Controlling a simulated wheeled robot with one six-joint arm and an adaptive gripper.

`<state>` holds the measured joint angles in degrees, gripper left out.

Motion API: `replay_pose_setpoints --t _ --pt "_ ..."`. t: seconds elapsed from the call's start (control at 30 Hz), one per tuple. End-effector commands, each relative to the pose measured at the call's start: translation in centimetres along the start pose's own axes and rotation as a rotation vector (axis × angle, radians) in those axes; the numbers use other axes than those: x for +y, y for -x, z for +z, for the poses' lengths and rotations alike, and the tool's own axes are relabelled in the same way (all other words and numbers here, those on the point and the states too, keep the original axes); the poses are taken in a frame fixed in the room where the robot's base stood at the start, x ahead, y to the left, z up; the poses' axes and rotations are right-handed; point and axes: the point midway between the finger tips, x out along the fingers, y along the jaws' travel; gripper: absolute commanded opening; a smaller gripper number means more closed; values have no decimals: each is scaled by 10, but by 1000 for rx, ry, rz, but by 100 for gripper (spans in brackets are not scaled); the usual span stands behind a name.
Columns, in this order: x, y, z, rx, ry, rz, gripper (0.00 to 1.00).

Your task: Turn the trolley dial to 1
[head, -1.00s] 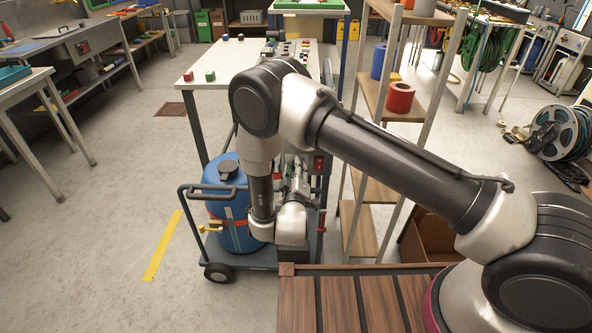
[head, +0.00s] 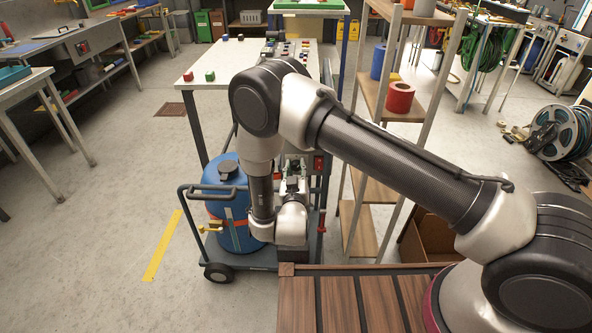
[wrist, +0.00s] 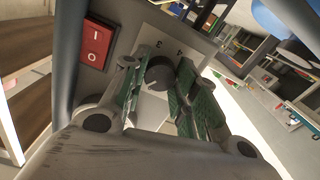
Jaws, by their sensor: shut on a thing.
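The trolley (head: 238,263) stands ahead of me, with a blue canister (head: 228,222) on its deck. In the wrist view a dark round dial (wrist: 160,72) sits on a pale plate (wrist: 155,42) on the trolley's grey panel. The printed numbers 3 and 4 show above the dial, upside down or tilted in this view. Where its pointer stands I cannot tell. My gripper (wrist: 160,80) is shut on the dial, with one green-padded finger on each side. In the head view my wrist hides the dial.
A red rocker switch (wrist: 95,44) marked I and O is close beside my left finger in the wrist view. A wooden shelf rack (head: 372,189) stands right of the trolley. Floor left of the trolley is clear, with a yellow strip (head: 162,246).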

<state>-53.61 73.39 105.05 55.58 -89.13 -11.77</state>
Motion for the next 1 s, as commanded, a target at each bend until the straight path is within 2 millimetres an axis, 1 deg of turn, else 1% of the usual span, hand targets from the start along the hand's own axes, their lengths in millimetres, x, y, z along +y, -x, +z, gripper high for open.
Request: replay_pose_setpoints --t 0.2,0.4,0.63,1.0 --pt "0 1 1 -1 -140 -1 5" --pt "0 1 1 -2 -224 -1 5" --pt "0 1 1 -2 -265 -1 5" --pt "0 1 1 -2 -270 -1 5"
